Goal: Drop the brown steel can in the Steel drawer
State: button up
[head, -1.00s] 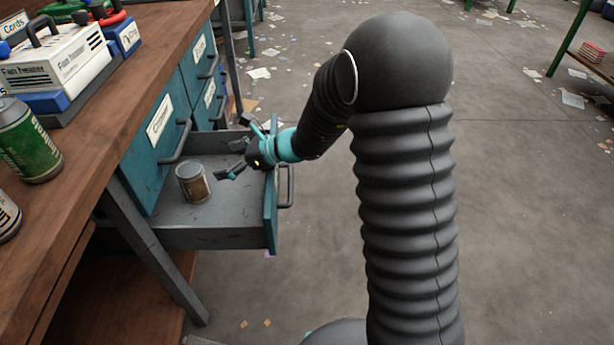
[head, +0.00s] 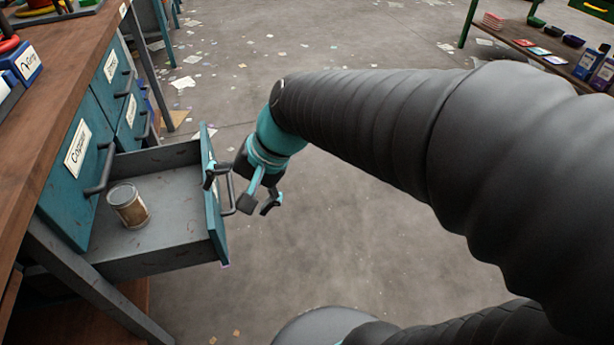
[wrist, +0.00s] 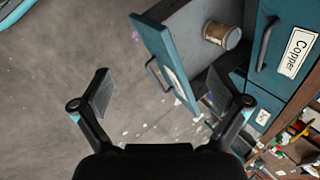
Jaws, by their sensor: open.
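The brown can (head: 129,206) stands upright on the floor of the open drawer (head: 160,262), near its inner end; it also shows in the wrist view (wrist: 222,35). The open drawer has a grey inside and a teal front with a bar handle (head: 228,193); its label cannot be read. My gripper (head: 243,190) is open and empty, outside the drawer front close to the handle. In the wrist view the handle (wrist: 156,76) appears ahead between the spread fingers. I cannot tell whether a finger touches it.
A shut drawer labelled Copper (head: 73,172) is above the open one, with more shut drawers (head: 132,108) beyond it. The wooden bench top (head: 62,110) runs along the left. A green-legged shelf (head: 545,50) stands at the far right. The floor between is open, with scattered paper.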

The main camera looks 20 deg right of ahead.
jog(key=s+d+r+n+t+h, duration=0.2)
jog(key=s+d+n+h, duration=0.3)
jog(key=d, duration=0.7)
jog(key=s, duration=0.2)
jog(key=shift+s+n+t+h, duration=0.3)
jog(key=shift+s+t, duration=0.1)
jog(key=shift+c, duration=0.2)
